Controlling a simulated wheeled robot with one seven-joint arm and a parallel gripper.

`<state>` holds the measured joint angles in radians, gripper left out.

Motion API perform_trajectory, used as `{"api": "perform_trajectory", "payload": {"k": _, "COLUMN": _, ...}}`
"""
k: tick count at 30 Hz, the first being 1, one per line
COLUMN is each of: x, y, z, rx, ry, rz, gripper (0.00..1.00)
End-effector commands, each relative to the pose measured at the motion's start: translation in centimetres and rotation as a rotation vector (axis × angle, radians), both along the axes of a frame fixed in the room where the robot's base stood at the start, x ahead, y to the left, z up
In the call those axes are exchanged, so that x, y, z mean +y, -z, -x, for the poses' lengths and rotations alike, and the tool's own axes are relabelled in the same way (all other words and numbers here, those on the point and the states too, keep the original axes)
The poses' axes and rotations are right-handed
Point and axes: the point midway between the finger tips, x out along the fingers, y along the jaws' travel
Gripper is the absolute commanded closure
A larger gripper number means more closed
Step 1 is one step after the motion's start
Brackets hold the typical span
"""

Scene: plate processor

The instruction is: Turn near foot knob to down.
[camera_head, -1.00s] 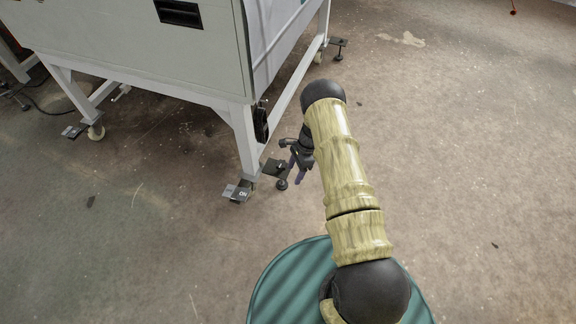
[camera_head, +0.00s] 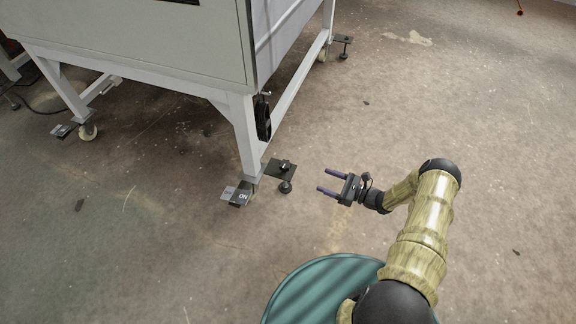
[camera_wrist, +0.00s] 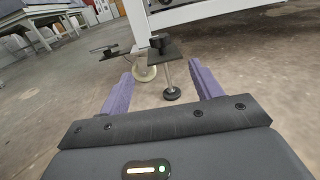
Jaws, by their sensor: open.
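The near foot knob (camera_head: 284,164) is a small dark knob on top of a black plate fixed at the machine's near leg. A round black foot (camera_head: 285,187) hangs on a rod below that plate, near the floor. In the wrist view the knob (camera_wrist: 159,41) and the foot (camera_wrist: 172,94) appear ahead, between the two purple fingers. My gripper (camera_head: 324,180) is open and empty, to the right of the knob and apart from it, with its fingers pointing left toward it.
The white machine frame (camera_head: 180,80) stands on legs with casters. Pedals (camera_head: 238,195), one marked ON, sit left of the knob at the leg's base. Another foot plate (camera_head: 343,40) is at the far leg.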

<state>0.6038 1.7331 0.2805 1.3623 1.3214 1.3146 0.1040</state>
Motion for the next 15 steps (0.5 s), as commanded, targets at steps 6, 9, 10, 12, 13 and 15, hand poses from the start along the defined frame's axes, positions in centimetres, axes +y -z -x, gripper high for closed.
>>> {"api": "perform_trajectory", "payload": {"k": 6, "x": 0.7, "y": 0.1, "z": -0.3, "rx": 0.001, "ry": -0.004, "rz": 0.001, "gripper": 0.36}}
{"api": "perform_trajectory", "payload": {"k": 9, "x": 1.8, "y": 0.2, "z": -0.7, "rx": 0.001, "ry": -0.006, "rz": 0.002, "gripper": 0.36}}
{"api": "perform_trajectory", "payload": {"k": 10, "x": 2.1, "y": 0.2, "z": -0.9, "rx": 0.000, "ry": -0.005, "rz": 0.002, "gripper": 0.36}}
{"api": "perform_trajectory", "payload": {"k": 12, "x": 3.2, "y": 0.3, "z": -1.3, "rx": 0.000, "ry": -0.007, "rz": 0.003, "gripper": 0.36}}
{"api": "perform_trajectory", "payload": {"k": 13, "x": 3.7, "y": 0.3, "z": -1.6, "rx": 0.000, "ry": -0.006, "rz": 0.003, "gripper": 0.36}}
{"api": "perform_trajectory", "payload": {"k": 15, "x": 4.8, "y": 0.4, "z": -2.0, "rx": 0.000, "ry": -0.007, "rz": 0.002, "gripper": 0.36}}
